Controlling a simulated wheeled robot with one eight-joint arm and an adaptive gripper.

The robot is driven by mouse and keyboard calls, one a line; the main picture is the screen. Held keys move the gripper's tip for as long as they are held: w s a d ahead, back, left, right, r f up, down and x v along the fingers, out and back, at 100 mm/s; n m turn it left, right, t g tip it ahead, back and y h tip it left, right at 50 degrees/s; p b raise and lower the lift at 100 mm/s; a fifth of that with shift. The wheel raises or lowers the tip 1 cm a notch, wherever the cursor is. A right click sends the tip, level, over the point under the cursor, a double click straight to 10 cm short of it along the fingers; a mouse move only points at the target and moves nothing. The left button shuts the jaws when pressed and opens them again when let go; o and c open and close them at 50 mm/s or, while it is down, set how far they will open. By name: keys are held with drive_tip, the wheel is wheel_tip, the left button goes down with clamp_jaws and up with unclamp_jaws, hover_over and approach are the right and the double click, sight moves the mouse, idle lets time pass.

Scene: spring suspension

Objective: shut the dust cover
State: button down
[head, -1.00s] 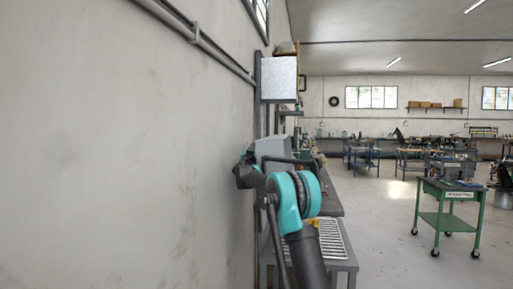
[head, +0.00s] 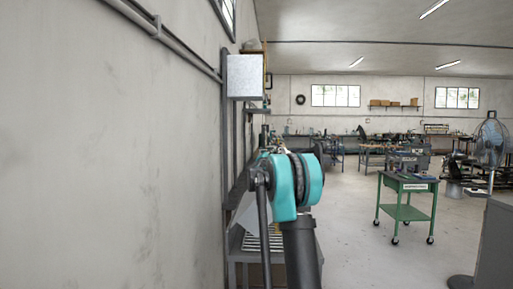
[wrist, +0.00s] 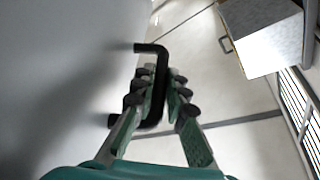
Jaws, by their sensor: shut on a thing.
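The dust cover appears to be the large plain grey panel (wrist: 60,70) filling the left of the wrist view. A black bent bar handle (wrist: 150,48) stands out from it. My gripper (wrist: 160,80) is shut on this handle, with its green-padded fingers either side of the bar. In the head view my teal and black arm hides the gripper and handle. A pale grey slanted panel (head: 251,217) shows left of my arm, above the bench; I cannot tell if it is the same cover. How far the cover stands open is not clear.
A slatted grey bench (head: 240,252) stands against the wall (head: 110,150). A silver wall box (head: 245,77) hangs above. A grey box (wrist: 262,35) shows in the wrist view. A green wheeled cart (head: 407,186) stands right, with free floor between.

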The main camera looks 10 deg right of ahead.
drive_tip(key=s+d+f+m+g, duration=0.1)
drive_tip(key=d+f+m, duration=0.2)
drive_tip(key=d+f, duration=0.2)
drive_tip(key=s+d+f+m+g, duration=0.1)
drive_tip(key=d+f+m, duration=0.3)
drive_tip(key=f, duration=0.8)
drive_tip(key=s+d+f+m+g+y, duration=0.1)
drive_tip(key=s+d+f+m, duration=0.2)
drive_tip(key=d+f, duration=0.3)
wheel_tip(320, 180, down, 3)
drive_tip(key=shift+s+d+f+g, duration=0.1)
drive_tip(key=shift+s+d+g, duration=0.05)
drive_tip(key=shift+d+g, duration=0.25)
drive_tip(key=c, duration=1.5)
unclamp_jaws()
drive_tip(key=shift+f, duration=0.1)
drive_tip(key=shift+c, duration=0.2)
drive_tip(key=shift+a, duration=0.1)
drive_tip(key=v, duration=1.2)
